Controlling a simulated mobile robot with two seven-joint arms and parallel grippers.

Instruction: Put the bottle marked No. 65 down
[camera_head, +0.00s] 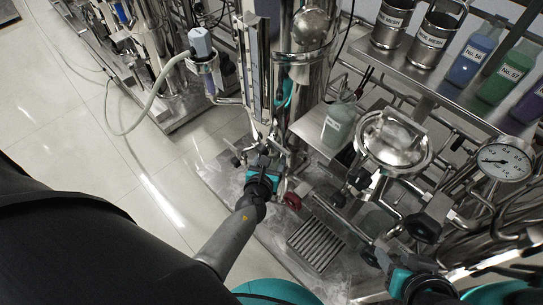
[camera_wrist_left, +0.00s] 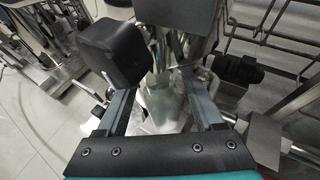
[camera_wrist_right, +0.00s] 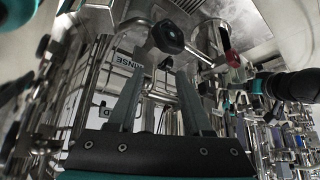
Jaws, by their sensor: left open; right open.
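A grey-green bottle (camera_head: 338,124) with a white label stands upright on a small steel shelf (camera_head: 312,134) in the head view. Its label is too small to read surely. My left gripper (camera_head: 264,160) is open, left of and below the bottle in the picture, and apart from it. In the left wrist view a pale greenish translucent shape (camera_wrist_left: 162,98), probably the bottle, shows beyond and between the open fingers of the left gripper (camera_wrist_left: 158,92). My right gripper (camera_head: 392,262) is low at the right among pipes. In the right wrist view the right gripper (camera_wrist_right: 158,80) is open and empty.
A round steel lid (camera_head: 393,138) is right of the small shelf. A pressure gauge (camera_head: 502,162) stands farther right. An upper shelf (camera_head: 435,78) holds steel mesh cans and labelled bottles, including a blue one (camera_head: 472,58). Pipes and valve knobs crowd both grippers. Open floor (camera_head: 130,165) lies left.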

